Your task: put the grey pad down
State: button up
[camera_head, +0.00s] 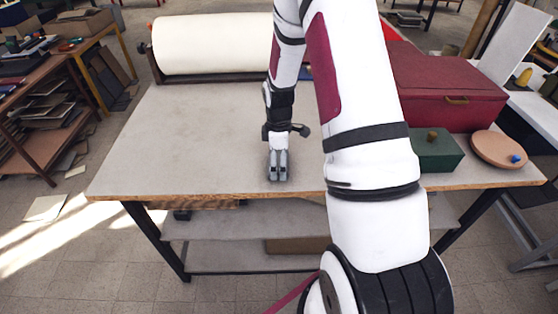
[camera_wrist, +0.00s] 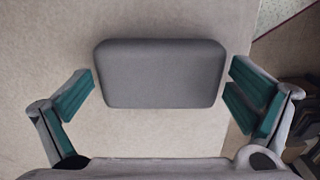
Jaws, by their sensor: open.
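The grey pad (camera_wrist: 160,73) is a rounded rectangular block. In the wrist view it lies between my spread fingers, over the pale table top. A narrow gap shows at each of its ends, so neither finger appears to touch it. My gripper (camera_head: 278,178) is open and points down near the front edge of the table (camera_head: 190,140). In the head view I cannot make out the pad apart from my gripper. Whether the pad's underside rests fully on the table is hard to tell.
A dark red case (camera_head: 450,95), a green box (camera_head: 437,152) and a round pinkish-brown lidded thing (camera_head: 497,148) stand on the right. A cream roll (camera_head: 212,45) lies along the back. The table's left part is clear. Its edge shows close to the right finger in the wrist view.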

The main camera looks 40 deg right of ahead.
jog(key=shift+f, duration=0.2)
jog(key=s+a+r+m+t+b, duration=0.1)
jog(key=a+r, duration=0.1)
jog(key=r, duration=0.8)
jog(key=s+a+r+m+b, duration=0.1)
jog(key=a+r, duration=0.1)
jog(key=r, duration=0.9)
jog(key=s+a+r+m+t, duration=0.2)
jog(key=s+a+r+m, duration=0.2)
jog(key=s, duration=0.5)
jog(key=s+a+r+m+t, duration=0.2)
jog(key=s+a+r+m, duration=0.2)
jog(key=s+a+r, duration=0.4)
jog(key=shift+s+a+r+t, duration=0.15)
jog(key=shift+s+a+t, duration=0.2)
jog(key=shift+a, duration=0.55)
